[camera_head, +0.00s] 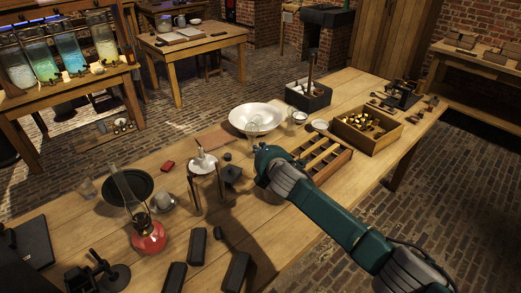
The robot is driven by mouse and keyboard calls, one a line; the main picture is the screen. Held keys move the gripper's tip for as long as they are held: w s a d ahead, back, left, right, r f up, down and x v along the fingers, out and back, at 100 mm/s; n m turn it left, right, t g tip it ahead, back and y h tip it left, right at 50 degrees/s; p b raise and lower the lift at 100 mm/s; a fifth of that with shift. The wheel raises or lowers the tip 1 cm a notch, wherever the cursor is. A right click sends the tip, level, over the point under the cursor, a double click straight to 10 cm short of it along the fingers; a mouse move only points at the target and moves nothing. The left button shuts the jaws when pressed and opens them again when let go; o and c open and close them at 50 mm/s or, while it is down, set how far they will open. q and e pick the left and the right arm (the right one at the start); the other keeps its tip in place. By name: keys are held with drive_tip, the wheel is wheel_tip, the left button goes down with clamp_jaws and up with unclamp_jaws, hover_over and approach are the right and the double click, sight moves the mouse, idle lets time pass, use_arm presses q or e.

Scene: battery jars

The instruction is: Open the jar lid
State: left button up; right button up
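Several large glass jars stand in a row on the side table at the upper left, among them a green one (41,60), a blue one (70,55) and a pale one (103,39). Their tops lie near the picture's upper edge, and I cannot make out a separate lid. My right arm reaches in from the lower right over the long table (130,240). My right gripper (260,155) is above the table's middle, far from the jars. Its fingers are hidden or too small to read. My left gripper is not in view.
Near my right gripper are a white bowl (240,116), a clear glass (253,127), a divided wooden tray (332,165) and a small stand (204,165). A red oil lamp (148,236) and dark blocks (197,246) are at the front left. Brick floor separates the tables.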

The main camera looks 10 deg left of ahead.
drive_tip(key=shift+o, duration=1.2)
drive_tip(key=shift+r, duration=0.15)
drive_tip(key=v, duration=1.2)
